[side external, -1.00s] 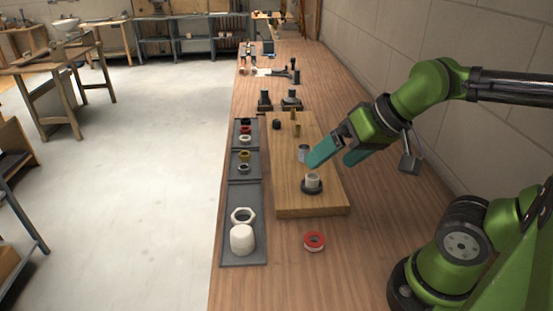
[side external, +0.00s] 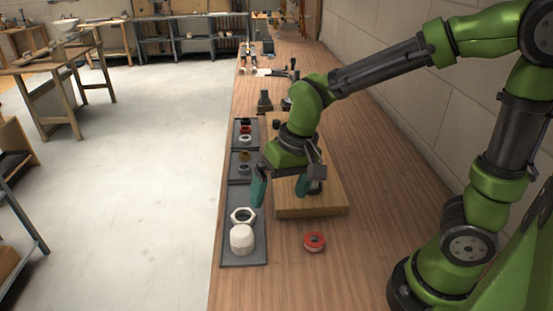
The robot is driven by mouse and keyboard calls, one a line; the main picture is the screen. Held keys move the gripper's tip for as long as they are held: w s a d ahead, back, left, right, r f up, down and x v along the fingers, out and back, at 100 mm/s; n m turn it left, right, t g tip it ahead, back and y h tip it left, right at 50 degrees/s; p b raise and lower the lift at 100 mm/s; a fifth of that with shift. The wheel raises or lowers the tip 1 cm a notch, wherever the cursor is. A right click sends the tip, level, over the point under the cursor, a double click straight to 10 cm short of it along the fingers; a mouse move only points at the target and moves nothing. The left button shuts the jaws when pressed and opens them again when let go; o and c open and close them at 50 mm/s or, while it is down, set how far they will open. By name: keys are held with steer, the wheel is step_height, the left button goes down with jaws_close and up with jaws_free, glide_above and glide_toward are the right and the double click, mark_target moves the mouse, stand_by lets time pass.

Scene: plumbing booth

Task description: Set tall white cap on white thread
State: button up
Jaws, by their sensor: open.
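The tall white cap (side external: 242,240) stands in the near end of the grey tray (side external: 230,200), in front of a white hex nut (side external: 243,215). My gripper (side external: 280,198) is open and empty, pointing down, with its teal fingers spread. One finger is over the tray's right side, the other over the wooden board (side external: 310,208). The gripper appears beyond the cap and nut, apart from both. The white thread on the board is largely hidden behind my gripper; part of a dark ring at its base (side external: 316,189) shows beside the right finger.
Several small rings and nuts (side external: 244,139) lie in the farther tray sections. A red and white tape roll (side external: 314,241) lies on the workbench (side external: 370,230) right of the cap. Dark fittings (side external: 264,100) stand behind the board.

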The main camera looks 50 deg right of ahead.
steer(key=m+g+h, duration=0.1)
steer(key=m+g, duration=0.1)
glide_above(241, 231)
steer(key=s, duration=0.3)
step_height(241, 231, down, 8)
steer(key=r, duration=0.1)
steer(key=w+f+m, duration=0.1)
steer(key=w+f, duration=0.1)
steer(key=shift+w+m+h, duration=0.4)
steer(key=shift+w+r+m, duration=0.2)
steer(key=shift+r+m, duration=0.1)
steer(key=shift+m, duration=0.1)
steer(key=shift+f, duration=0.2)
steer(key=shift+s+f, duration=0.1)
steer(key=shift+f, duration=3.25)
steer(key=shift+f, duration=0.1)
